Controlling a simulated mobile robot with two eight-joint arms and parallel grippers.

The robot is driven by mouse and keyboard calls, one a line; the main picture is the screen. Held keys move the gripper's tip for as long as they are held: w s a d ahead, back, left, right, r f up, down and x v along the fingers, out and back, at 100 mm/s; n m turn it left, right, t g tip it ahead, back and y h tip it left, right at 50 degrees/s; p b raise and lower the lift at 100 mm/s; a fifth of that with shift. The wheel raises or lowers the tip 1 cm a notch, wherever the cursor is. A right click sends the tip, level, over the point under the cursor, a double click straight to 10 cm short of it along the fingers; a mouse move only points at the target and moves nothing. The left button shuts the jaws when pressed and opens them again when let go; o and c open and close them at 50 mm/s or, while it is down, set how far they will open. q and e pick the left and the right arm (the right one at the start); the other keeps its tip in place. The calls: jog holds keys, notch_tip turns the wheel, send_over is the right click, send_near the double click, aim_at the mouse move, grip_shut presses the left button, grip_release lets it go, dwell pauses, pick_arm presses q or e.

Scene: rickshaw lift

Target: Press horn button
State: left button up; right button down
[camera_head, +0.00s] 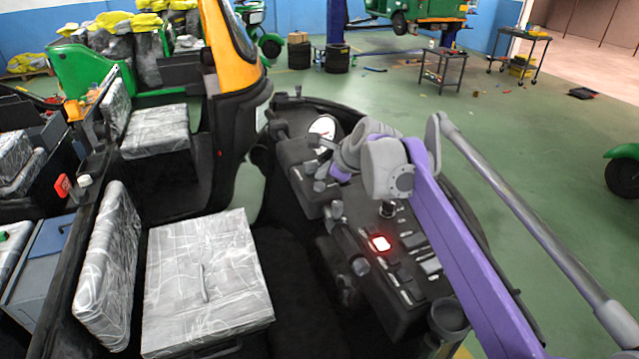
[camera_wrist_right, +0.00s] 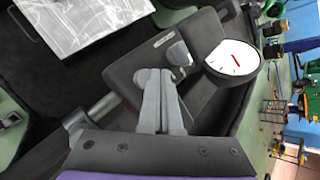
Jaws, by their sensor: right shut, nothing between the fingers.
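The vehicle's black dashboard (camera_head: 405,275) fills the centre right of the head view. A lit red button (camera_head: 381,243) glows on its switch panel; I cannot tell for certain which control is the horn button. My right gripper (camera_head: 322,178) is over the far left part of the dashboard, away from the red button. In the right wrist view my right gripper (camera_wrist_right: 160,75) is shut and empty, its fingertips close to a grey knob (camera_wrist_right: 180,54) on a dark panel; I cannot tell whether they touch. My left gripper is not in view.
A white round gauge (camera_head: 322,127) stands near my right gripper and also shows in the wrist view (camera_wrist_right: 232,58). A plastic-wrapped seat (camera_head: 205,275) is at the lower left. An orange-and-black pillar (camera_head: 232,60) rises left of the dashboard. Green floor lies beyond.

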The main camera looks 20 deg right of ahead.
aim_at(323, 187)
jog(key=shift+r+p, duration=0.3)
jog(key=shift+r, duration=0.2)
jog(key=shift+r+p, duration=1.2)
jog(key=shift+r, duration=0.9)
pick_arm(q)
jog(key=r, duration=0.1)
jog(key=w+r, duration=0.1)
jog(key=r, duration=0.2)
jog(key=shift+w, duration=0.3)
pick_arm(e)
jog(key=shift+f, duration=0.1)
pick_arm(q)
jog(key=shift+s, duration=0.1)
